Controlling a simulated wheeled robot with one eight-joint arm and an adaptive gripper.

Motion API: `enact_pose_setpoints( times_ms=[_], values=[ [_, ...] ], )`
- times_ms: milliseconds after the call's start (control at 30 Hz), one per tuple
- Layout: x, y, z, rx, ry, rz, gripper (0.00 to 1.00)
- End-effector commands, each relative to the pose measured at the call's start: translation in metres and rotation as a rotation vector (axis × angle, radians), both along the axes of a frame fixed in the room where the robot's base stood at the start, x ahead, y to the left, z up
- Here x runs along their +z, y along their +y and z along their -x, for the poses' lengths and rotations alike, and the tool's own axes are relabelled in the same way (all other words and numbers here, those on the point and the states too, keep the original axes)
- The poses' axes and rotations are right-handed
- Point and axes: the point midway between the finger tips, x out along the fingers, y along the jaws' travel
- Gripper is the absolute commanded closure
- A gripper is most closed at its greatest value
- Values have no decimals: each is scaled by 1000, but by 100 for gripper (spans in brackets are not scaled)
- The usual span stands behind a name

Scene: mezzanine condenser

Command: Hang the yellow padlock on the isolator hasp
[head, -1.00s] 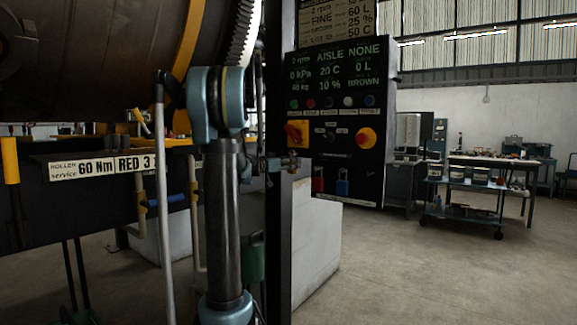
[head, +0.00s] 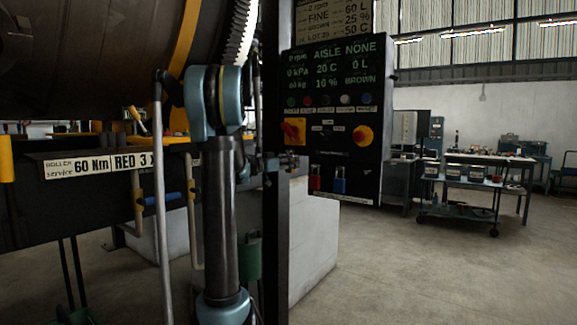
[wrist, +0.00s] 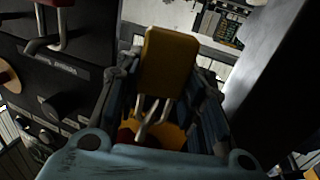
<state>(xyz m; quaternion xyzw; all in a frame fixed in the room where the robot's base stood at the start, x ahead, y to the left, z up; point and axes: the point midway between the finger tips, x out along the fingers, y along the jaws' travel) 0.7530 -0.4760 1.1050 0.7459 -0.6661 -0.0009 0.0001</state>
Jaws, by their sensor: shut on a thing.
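In the wrist view, the yellow padlock (wrist: 168,68) is held between the fingers of my gripper (wrist: 165,90). Its body is toward the top of the picture, and its pale shackle (wrist: 165,108) points down toward the palm. In the head view, a red and yellow rotary handle (head: 293,131), which looks like the isolator, sits at the left of the dark control panel (head: 350,196). I cannot make out the hasp clearly. The padlock is not visible in the head view, and my gripper cannot be made out there.
A dark upright post (head: 276,240) stands just left of the panel. A red padlock (head: 315,179) and a blue padlock (head: 339,183) hang low on the panel. A yellow round control (head: 363,136) is to the right. The floor is open at right, before a trolley (head: 458,214).

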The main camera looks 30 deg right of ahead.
Motion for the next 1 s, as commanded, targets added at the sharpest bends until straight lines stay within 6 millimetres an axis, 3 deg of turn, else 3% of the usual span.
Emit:
enact_pose_setpoints(
  times_ms=[33,100,567,1000],
  values=[
    [0,0,0,0,0,0,58],
    [0,0,0,0,0,0,42],
    [0,7,0,2,0,0,41],
    [-1,81,7,4,1,0,41]
  ],
)
